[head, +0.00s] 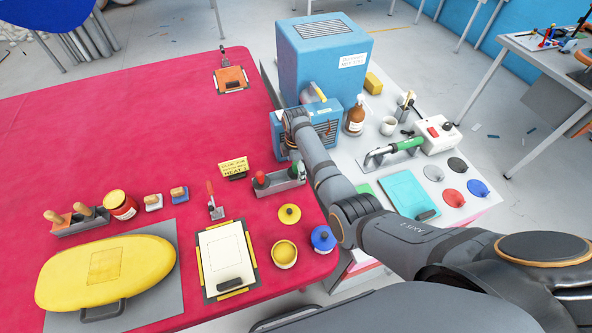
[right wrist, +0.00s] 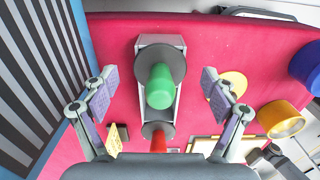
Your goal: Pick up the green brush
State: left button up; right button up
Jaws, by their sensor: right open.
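The green brush (head: 297,168) stands upright in a grey holder (head: 274,187), with a red-handled tool (head: 260,177) in the other end. In the right wrist view the green brush (right wrist: 160,88) shows from above, with a dark round collar around its handle. My right gripper (head: 284,152) is just behind the holder in the head view, partly hidden by my arm. In the right wrist view my right gripper (right wrist: 160,82) is open, one finger on each side of the green handle, apart from it and empty. My left gripper is not in view.
A blue heater box (head: 322,122) stands close beside my right gripper. A yellow sign (head: 233,169) stands left of the holder. A yellow tub (head: 284,253) and a blue tub (head: 323,239) sit nearer the table's edge. The red table's (head: 130,125) back left is clear.

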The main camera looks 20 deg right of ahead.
jog(key=shift+s, duration=0.2)
grip_shut()
dwell(0.3)
